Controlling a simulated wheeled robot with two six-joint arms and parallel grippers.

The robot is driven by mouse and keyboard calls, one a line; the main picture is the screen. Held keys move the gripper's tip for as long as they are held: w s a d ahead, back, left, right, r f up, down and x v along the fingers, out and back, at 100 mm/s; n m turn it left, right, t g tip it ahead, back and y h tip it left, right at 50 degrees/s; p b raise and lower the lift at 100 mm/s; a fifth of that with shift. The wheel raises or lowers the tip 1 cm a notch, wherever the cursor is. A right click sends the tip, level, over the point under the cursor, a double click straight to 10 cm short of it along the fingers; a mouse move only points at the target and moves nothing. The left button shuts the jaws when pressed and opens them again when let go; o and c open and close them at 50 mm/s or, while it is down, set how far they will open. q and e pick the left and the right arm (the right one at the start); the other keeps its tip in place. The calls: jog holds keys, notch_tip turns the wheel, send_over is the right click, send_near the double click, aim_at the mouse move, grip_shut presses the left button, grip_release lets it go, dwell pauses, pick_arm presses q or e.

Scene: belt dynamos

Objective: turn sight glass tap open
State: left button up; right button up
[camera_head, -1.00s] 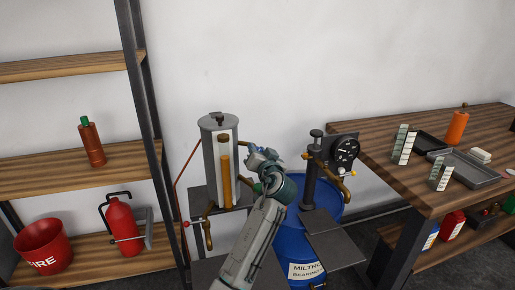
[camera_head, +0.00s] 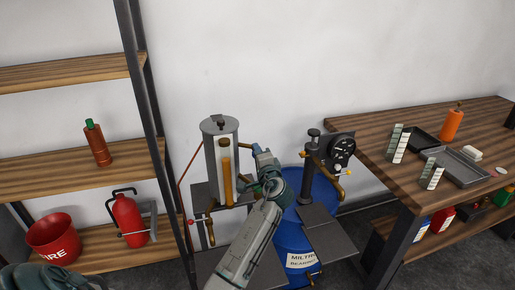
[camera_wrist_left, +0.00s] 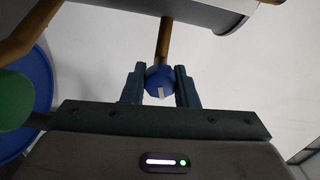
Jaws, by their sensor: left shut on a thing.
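The sight glass (camera_head: 227,178) is an upright amber-filled tube on the front of the grey cylindrical tank (camera_head: 210,155) in the head view. My left gripper (camera_head: 248,186) is just right of the tube's lower part; its fingertips are small and hard to make out there. In the left wrist view, my left gripper (camera_wrist_left: 160,87) is shut on a blue tap knob (camera_wrist_left: 160,78) with a white mark pointing down the picture. A brass pipe (camera_wrist_left: 163,40) runs from the knob up to the tank.
A blue drum (camera_head: 292,235) stands right of my left arm. A black post with a dial gauge (camera_head: 342,150) rises behind it, with brass pipes. A wooden shelf (camera_head: 90,180) is at left and a wooden workbench (camera_head: 385,150) at right.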

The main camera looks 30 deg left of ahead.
pick_arm(q)
jog(key=shift+r+m+p, duration=0.1)
jog(key=shift+m+p, duration=0.4)
jog(key=shift+m, duration=0.3)
jog(key=shift+f+m+p, duration=0.2)
jog(key=shift+m+p, duration=0.6)
jog(key=shift+m, duration=0.4)
jog(key=o, duration=1)
jog(key=shift+s+d, duration=0.1)
